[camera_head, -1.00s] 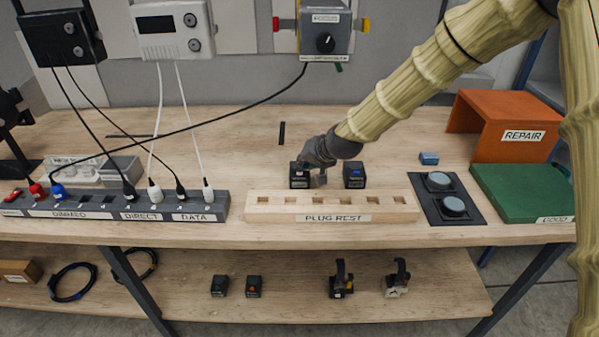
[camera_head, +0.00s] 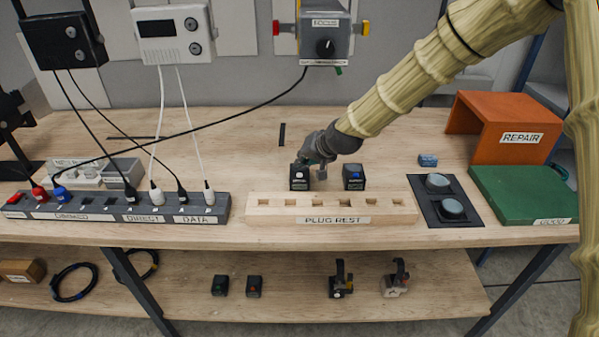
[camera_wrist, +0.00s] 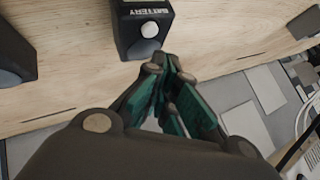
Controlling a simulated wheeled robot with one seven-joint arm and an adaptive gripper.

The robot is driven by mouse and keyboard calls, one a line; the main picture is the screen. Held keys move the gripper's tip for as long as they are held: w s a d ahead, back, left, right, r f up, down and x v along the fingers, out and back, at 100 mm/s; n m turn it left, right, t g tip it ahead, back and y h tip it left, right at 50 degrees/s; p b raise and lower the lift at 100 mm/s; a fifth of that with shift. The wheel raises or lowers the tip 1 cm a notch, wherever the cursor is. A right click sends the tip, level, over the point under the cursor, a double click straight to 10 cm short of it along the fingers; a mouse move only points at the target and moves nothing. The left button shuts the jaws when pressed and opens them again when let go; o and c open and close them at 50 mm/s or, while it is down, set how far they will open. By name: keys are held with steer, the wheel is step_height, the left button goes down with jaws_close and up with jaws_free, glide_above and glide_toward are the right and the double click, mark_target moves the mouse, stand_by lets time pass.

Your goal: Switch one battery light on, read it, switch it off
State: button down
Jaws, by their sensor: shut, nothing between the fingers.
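Two small dark battery boxes stand upright on the bench behind the plug rest. The left battery (camera_head: 299,178) has a pale round button; the right battery (camera_head: 354,178) has a blue one. In the wrist view, a battery (camera_wrist: 145,48) shows a BATTERY label and a pale grey button (camera_wrist: 149,30). A pale strip shows at its top, cut off by the frame edge; I cannot tell if it is lit. My gripper (camera_head: 318,174) is shut and empty, close beside the left battery. In the wrist view its fingertips (camera_wrist: 166,67) are just below the button, seemingly apart from it.
The wooden plug rest (camera_head: 330,220) lies in front of the batteries. A dark pad with two round discs (camera_head: 440,181), a green board (camera_head: 522,192) and an orange REPAIR stand (camera_head: 507,138) are to the right. A socket strip (camera_head: 120,216) with plugs is at left.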

mark_target(303, 175)
steer(key=shift+r+p, duration=1.2)
steer(key=shift+r, duration=1.05)
